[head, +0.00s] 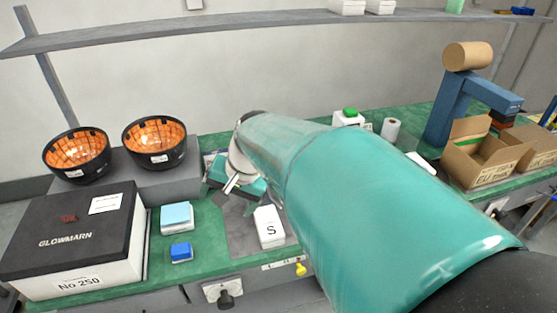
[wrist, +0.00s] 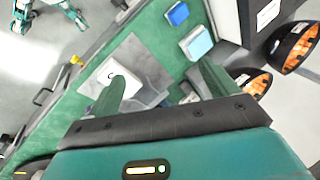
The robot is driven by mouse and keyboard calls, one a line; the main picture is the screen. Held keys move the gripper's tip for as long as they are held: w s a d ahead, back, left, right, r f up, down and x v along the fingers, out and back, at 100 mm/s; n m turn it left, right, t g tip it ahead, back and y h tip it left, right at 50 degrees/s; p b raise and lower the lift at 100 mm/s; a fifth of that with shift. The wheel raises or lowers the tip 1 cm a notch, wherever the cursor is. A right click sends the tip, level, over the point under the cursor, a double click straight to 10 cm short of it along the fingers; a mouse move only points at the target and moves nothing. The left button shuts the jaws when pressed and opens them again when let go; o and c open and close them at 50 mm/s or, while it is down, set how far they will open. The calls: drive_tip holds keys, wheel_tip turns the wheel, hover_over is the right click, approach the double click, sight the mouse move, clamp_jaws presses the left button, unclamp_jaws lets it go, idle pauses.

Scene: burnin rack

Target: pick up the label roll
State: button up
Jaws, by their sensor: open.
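A white roll (head: 391,130), which looks like the label roll, stands on the green bench in the head view. It is right of the white box with a green button, behind my arm. I cannot make it out in the wrist view. My gripper (wrist: 160,85) is open, its two green fingers apart with nothing held between them. In the head view my gripper (head: 228,185) is partly hidden by my arm, over the left part of the bench, well left of the roll. A white S-marked block (head: 269,228) lies on a grey mat near it.
A green-button box (head: 348,118) stands left of the roll. A blue stand (head: 447,108) bearing a brown roll (head: 468,55) and an open carton (head: 480,160) are at right. Two black-orange bowls (head: 155,142), a GLOWMARN case (head: 75,235) and blue blocks (head: 177,217) are at left. A shelf (head: 250,27) runs above.

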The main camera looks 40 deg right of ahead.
drive_tip(key=w+d+f+m+t+y, duration=0.1)
drive_tip(key=w+d+f+m, duration=0.25)
drive_tip(key=d, duration=0.25)
drive_tip(key=w+d+f+m+t+y, duration=0.1)
drive_tip(key=w+d+f+m, duration=0.15)
drive_tip(key=d+m, duration=0.3)
drive_tip(key=w+d+f+m+t+y, duration=0.1)
drive_tip(key=w+d+f+m, duration=0.15)
drive_tip(key=d, duration=0.35)
drive_tip(key=d+f+m+t, duration=0.2)
drive_tip(key=d+f+m, duration=0.1)
drive_tip(key=d, duration=0.4)
drive_tip(key=s+d+f+m+t+h, duration=0.1)
drive_tip(key=d+f+m+t, duration=0.1)
drive_tip(key=d+m, duration=0.3)
drive_tip(key=d+f+m+t+h, duration=0.1)
drive_tip(key=d+f+m, duration=0.3)
drive_tip(key=d, duration=0.6)
drive_tip(key=shift+s+d+f+m+t, duration=0.1)
drive_tip(key=shift+s+f+m+t, duration=0.15)
drive_tip(key=shift+s+m+t, duration=0.15)
drive_tip(key=shift+w+f+h, duration=0.15)
drive_tip(key=shift+w+h, duration=0.1)
drive_tip(key=shift+h, duration=0.05)
drive_tip(key=x, duration=1.3)
drive_tip(key=shift+w, duration=0.2)
drive_tip(key=c, duration=1.1)
drive_tip(key=shift+r, duration=0.25)
